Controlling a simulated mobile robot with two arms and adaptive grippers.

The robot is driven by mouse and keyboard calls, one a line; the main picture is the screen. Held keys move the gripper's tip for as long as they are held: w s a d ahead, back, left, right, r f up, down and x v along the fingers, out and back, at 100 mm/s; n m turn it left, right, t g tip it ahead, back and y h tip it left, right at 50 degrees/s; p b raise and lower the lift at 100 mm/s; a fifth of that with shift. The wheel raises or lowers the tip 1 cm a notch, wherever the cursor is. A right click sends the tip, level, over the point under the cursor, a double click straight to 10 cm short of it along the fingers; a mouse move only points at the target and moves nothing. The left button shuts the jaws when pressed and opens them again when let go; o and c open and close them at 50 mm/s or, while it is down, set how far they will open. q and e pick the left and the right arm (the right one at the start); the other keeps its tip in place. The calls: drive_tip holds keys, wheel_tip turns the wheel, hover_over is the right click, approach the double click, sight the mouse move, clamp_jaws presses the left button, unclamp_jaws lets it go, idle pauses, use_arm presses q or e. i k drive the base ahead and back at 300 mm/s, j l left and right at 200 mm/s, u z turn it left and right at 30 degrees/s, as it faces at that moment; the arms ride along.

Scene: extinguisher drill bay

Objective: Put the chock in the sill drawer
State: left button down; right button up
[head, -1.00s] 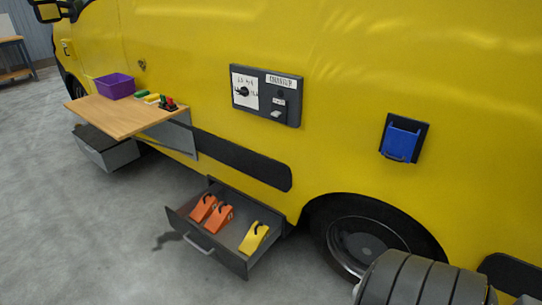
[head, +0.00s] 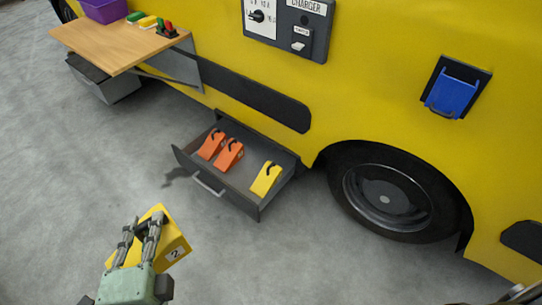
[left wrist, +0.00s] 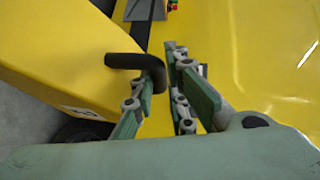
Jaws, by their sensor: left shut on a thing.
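A yellow chock (head: 172,238) with a small numbered label is in my left gripper (head: 143,226), at the lower left of the head view. The fingers are shut on its black handle. In the left wrist view the yellow chock (left wrist: 55,55) fills the left side, and its black handle (left wrist: 130,61) reaches between the fingers (left wrist: 160,95). The open sill drawer (head: 200,185) lies ahead and to the right of the gripper. It holds two orange chocks (head: 212,145) (head: 228,154) at its left and another yellow chock (head: 266,178) at its right.
A wheel (head: 385,192) stands right of the drawer. A charger panel (head: 286,25) and blue flap (head: 452,92) are on the yellow vehicle side.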

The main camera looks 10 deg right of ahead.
sight(244, 175)
drive_tip(key=i+l, duration=0.65)
drive_tip(key=i+l+u, duration=0.45)
drive_tip(key=l, duration=0.15)
drive_tip(key=i+l+u, duration=0.2)
drive_tip(key=k+l, duration=0.1)
